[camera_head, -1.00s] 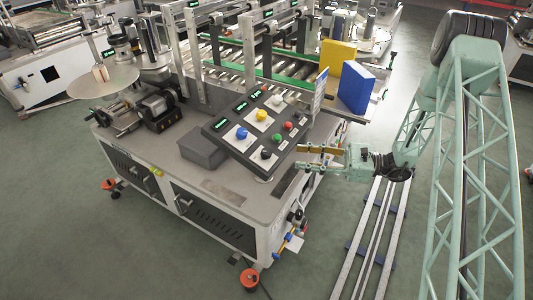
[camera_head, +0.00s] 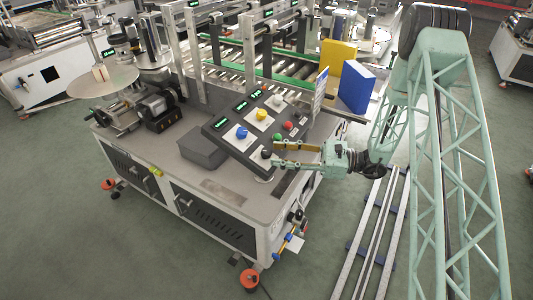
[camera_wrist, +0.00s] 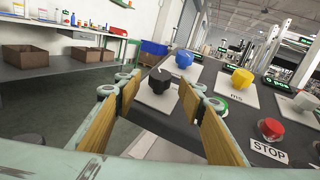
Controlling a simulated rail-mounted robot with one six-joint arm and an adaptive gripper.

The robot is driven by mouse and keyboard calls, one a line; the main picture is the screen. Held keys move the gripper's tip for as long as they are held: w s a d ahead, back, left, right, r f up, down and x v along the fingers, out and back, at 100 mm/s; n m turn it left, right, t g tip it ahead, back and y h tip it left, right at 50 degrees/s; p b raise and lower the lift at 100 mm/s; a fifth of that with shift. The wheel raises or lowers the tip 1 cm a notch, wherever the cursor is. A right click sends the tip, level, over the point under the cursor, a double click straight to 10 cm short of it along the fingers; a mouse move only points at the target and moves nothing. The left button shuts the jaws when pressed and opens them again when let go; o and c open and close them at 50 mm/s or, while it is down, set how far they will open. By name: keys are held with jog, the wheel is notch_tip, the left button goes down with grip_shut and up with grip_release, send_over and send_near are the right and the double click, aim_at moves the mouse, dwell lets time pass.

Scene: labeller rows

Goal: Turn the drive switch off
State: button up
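The dark sloped control panel (camera_head: 235,140) sits on the machine's grey top. A black knob (camera_head: 266,154) on a pale plate is at its near corner; it also shows in the wrist view (camera_wrist: 160,81). I cannot read a label for it, so I cannot confirm it is the drive switch. My gripper (camera_head: 277,155) is beside this knob, from the right. In the wrist view my gripper (camera_wrist: 160,95) is open, its two tan-padded fingers spread on either side of the knob's line. The knob appears just beyond the fingertips; contact is not visible.
Close by on the panel are a blue knob (camera_wrist: 184,59), a yellow knob (camera_wrist: 242,78) and a red button (camera_wrist: 270,128) with a STOP label. A green button (camera_head: 277,138) is near my fingers.

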aim_at(266, 150)
jog(key=shift+w+a, duration=0.2)
jog(key=shift+a, duration=1.05)
jog(key=shift+w+a, duration=0.15)
jog(key=shift+a, duration=1.05)
jog(key=shift+c, duration=0.7)
jog(key=c, duration=0.7)
